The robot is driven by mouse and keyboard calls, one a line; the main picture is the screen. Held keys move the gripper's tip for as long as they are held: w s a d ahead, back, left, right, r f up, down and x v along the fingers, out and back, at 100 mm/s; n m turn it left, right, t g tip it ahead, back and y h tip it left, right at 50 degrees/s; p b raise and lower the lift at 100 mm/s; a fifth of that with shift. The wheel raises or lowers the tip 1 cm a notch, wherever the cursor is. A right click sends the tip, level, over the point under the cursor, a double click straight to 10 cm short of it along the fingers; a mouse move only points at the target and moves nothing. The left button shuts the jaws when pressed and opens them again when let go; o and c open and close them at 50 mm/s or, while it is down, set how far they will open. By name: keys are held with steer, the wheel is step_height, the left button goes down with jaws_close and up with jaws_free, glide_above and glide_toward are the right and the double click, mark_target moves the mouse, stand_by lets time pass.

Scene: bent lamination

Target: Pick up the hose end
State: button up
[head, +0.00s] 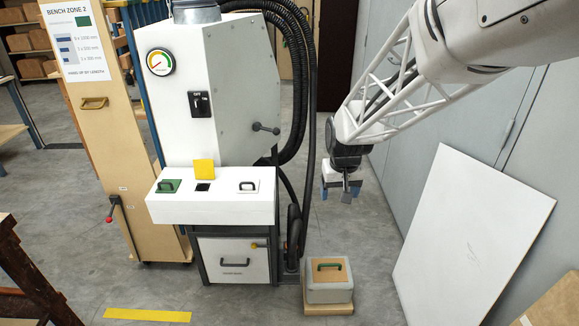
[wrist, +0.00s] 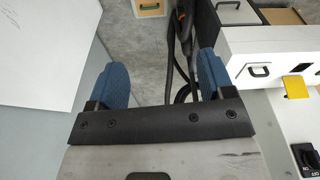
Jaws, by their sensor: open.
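My gripper (head: 338,190) hangs in the air to the right of the white machine. Its two blue fingers are spread apart with nothing between them, as the wrist view also shows (wrist: 162,78). Thick black ribbed hoses (head: 297,90) run from the machine's top down its right side. A dark hose piece (head: 293,226) stands low by the machine's right side, below and left of my gripper; it looks like the hose end, but I cannot tell for sure. In the wrist view, black hose (wrist: 169,60) shows beyond the fingers, near a dark part with orange (wrist: 184,20).
A grey box with a green handle (head: 328,279) sits on the floor below my gripper. A large white panel (head: 470,235) leans on the right wall. The machine's white shelf (head: 212,207) juts forward at left. Grey floor is clear between box and panel.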

steer(key=w+a+f, duration=0.3)
steer(key=w+f, duration=0.7)
steer(key=n+g, duration=0.2)
glide_above(292, 254)
steer(key=f, duration=3.6)
steer(key=shift+d+f, duration=0.2)
steer(key=shift+f, duration=0.2)
steer(key=shift+f, duration=0.1)
steer(key=shift+f, duration=1.15)
steer(key=shift+a+f, duration=0.1)
steer(key=shift+a+f, duration=0.15)
steer(key=shift+f, duration=2.35)
